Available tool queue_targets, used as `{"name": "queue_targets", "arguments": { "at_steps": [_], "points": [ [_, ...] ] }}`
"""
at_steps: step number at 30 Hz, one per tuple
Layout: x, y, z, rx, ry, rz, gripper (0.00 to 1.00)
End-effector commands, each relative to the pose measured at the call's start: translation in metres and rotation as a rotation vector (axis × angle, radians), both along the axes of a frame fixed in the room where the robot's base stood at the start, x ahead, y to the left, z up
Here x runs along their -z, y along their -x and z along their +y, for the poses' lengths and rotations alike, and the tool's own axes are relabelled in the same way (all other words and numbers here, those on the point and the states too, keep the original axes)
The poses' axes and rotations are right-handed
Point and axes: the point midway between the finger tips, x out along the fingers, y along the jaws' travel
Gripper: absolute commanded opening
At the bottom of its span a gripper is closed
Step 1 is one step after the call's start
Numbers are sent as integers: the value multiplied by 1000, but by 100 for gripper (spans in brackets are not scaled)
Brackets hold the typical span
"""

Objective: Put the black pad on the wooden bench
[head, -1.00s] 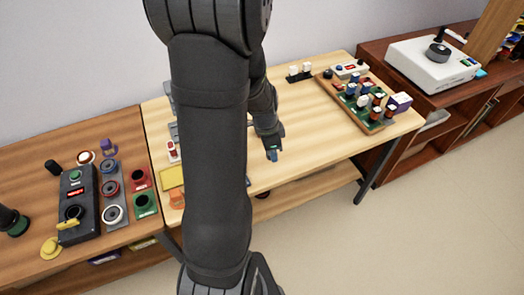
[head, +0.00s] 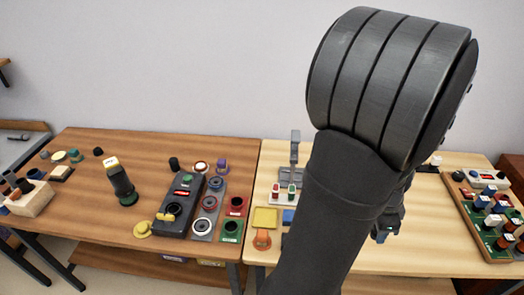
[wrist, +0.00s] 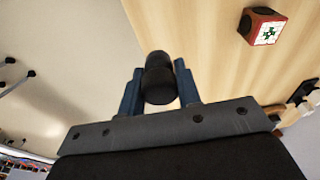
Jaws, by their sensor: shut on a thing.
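My gripper (wrist: 158,85) has blue fingers and is shut on a black, rounded, cylinder-like piece, the black pad (wrist: 159,78), in the wrist view. In the head view my gripper (head: 382,234) is small and partly behind my arm, over the light wooden bench (head: 420,240); the pad cannot be made out there. A darker brown wooden bench (head: 85,185) adjoins it on the left. I cannot tell which of the two is the named bench.
A red block with a white, green-marked face (wrist: 264,27) lies on the wood. A board of coloured parts (head: 490,225) stands at right. A black control box (head: 183,205) and coloured rings crowd the brown bench. My arm hides the light bench's middle.

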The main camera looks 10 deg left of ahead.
Motion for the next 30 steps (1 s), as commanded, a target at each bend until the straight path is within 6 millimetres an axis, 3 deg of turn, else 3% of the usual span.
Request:
{"name": "queue_targets", "arguments": {
  "at_steps": [1,6,15,24,30],
  "points": [
    [0,-17,12,-50,0,-1,6],
    [-1,-62,51,-189,0,-1,6],
    [-3,-128,139,-434,1,-2,6],
    [-3,-171,246,-680,1,0,6],
    [-4,-184,326,-844,1,-1,6]
  ]
}}
